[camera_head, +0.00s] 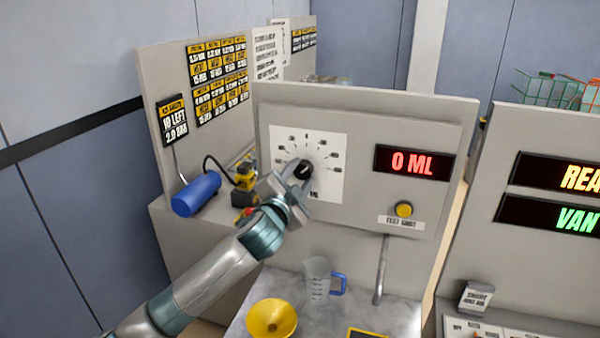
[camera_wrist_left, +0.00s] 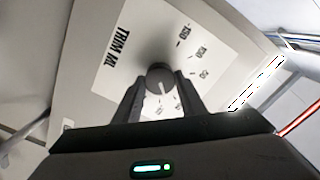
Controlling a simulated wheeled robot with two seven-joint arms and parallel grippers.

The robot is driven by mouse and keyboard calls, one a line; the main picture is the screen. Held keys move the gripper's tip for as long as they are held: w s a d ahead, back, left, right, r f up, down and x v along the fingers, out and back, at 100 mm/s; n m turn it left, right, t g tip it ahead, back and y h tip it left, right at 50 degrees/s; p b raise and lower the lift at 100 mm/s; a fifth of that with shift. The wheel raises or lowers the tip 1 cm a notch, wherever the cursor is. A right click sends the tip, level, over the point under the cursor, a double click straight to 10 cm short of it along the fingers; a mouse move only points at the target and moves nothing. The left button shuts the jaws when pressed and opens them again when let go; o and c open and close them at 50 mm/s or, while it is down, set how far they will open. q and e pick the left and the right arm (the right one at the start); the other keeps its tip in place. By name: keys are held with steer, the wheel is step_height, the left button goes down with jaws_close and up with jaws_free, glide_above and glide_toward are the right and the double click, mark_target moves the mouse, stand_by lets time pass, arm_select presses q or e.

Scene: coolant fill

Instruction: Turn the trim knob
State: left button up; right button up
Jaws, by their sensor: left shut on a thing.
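The black trim knob (camera_head: 303,170) sits at the centre of a white dial plate (camera_head: 328,190) with marks around it, on the grey panel. My left gripper (camera_head: 292,192) reaches up to it from the lower left and partly covers the knob and dial. In the left wrist view the round knob (camera_wrist_left: 159,79) stands between the two fingers of my left gripper (camera_wrist_left: 162,88), which are shut on it. The plate there reads "TRIM ML". The red display (camera_head: 411,163) reads "0 ML". My right gripper is not in view.
A yellow test shot button (camera_head: 403,209) and a spout (camera_head: 381,270) are right of and below the dial. A clear jug (camera_head: 317,279) and a yellow funnel (camera_head: 271,319) stand on the counter below. A blue cylinder (camera_head: 196,194) is at the left.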

arm_select(q)
steer(key=shift+m+p, duration=0.4)
steer(key=shift+m, duration=1.3)
steer(key=o, duration=1.1)
steer(key=shift+c, duration=0.2)
steer(key=shift+s, duration=0.15)
